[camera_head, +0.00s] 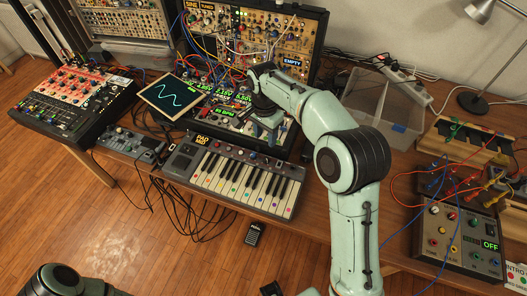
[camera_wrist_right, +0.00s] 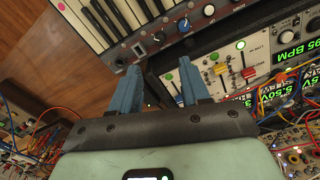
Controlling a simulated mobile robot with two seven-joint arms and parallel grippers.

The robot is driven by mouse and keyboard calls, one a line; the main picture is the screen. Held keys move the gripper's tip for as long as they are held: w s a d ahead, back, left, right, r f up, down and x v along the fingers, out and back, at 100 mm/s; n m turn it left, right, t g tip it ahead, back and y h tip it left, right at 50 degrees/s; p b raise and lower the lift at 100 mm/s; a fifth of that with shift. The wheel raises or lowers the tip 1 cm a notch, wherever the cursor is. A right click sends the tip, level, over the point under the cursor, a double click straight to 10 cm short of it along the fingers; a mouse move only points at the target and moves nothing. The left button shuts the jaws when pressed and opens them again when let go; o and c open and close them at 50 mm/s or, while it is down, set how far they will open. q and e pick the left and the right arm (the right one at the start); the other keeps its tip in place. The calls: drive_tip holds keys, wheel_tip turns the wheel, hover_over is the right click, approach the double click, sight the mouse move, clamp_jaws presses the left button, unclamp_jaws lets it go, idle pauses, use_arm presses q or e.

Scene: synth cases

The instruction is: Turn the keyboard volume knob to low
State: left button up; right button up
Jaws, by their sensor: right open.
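The keyboard (camera_head: 237,182) lies at the front of the table, with white and black keys and a row of small knobs along its back panel. In the right wrist view, its dark panel shows several knobs, among them a knob (camera_wrist_right: 138,48) at the near end and a larger knob (camera_wrist_right: 184,24). I cannot read which one is the volume knob. My right gripper (camera_head: 266,138) is above the back edge of the keyboard. In the right wrist view its blue fingers (camera_wrist_right: 155,68) are apart, with nothing between them. My left gripper is not visible.
A mixer module with sliders (camera_wrist_right: 221,70) and patch cables stand close behind the keyboard. A screen with a wave (camera_head: 172,95) is at the left, and a clear bin (camera_head: 385,105) is at the right.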

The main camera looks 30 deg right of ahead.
sight(266, 158)
wheel_tip(266, 158, down, 11)
drive_tip(key=shift+s+f+b, duration=0.1)
drive_tip(key=shift+b, duration=0.5)
clamp_jaws()
